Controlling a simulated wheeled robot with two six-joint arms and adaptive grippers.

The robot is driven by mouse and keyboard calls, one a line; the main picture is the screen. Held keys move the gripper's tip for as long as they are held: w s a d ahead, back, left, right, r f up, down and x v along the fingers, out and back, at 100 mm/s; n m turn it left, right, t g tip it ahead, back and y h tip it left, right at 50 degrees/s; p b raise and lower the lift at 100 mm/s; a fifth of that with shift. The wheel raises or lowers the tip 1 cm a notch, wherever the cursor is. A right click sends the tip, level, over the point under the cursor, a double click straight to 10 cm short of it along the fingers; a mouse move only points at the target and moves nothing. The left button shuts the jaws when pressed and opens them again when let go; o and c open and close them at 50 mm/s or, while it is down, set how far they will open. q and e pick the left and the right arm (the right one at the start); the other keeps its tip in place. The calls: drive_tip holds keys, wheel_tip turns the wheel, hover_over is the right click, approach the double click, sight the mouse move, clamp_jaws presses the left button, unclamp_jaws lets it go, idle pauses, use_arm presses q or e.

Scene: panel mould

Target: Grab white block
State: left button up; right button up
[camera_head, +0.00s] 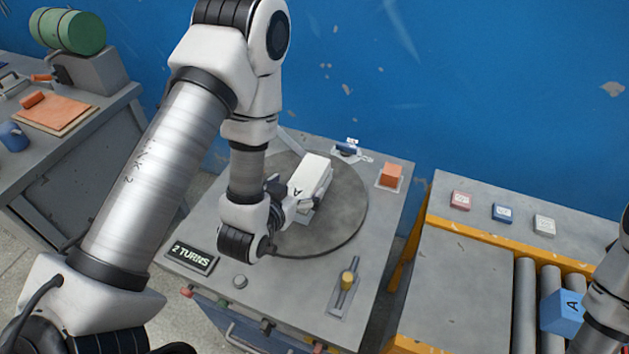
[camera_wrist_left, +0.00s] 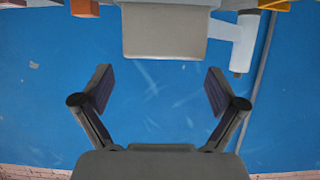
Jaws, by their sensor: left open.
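A white block (camera_head: 313,172) marked with a black A stands on the dark round turntable (camera_head: 345,215) on the grey workbench. My left gripper (camera_head: 293,204) is at the block's near lower side, with one finger to the left and one to the right in the head view. In the left wrist view my left gripper (camera_wrist_left: 160,92) is open, with nothing between its fingers. The pale block (camera_wrist_left: 165,30) shows there ahead of the fingertips, apart from them. My arm hides part of the turntable's left side in the head view.
An orange block (camera_head: 391,174) sits at the bench's back right corner. A roller conveyor with a blue A block (camera_head: 562,312) is at right, beside my right arm.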

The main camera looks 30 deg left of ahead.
sight(306, 177)
use_arm(q)
drive_tip(key=shift+w+p, duration=0.35)
drive_tip(key=shift+p, duration=0.15)
drive_tip(key=x, duration=0.2)
drive_tip(key=p+x, duration=0.1)
drive_tip(key=x, duration=0.2)
drive_tip(key=shift+s+a+f, duration=0.1)
drive_tip(key=shift+s+f, duration=0.05)
drive_tip(key=shift+f, duration=0.1)
drive_tip(key=shift+s+r, duration=0.2)
drive_tip(key=shift+s, duration=0.05)
drive_tip(key=c, duration=0.4)
clamp_jaws()
use_arm(e)
drive_tip(key=shift+s+r, duration=0.5)
drive_tip(key=shift+r, duration=0.2)
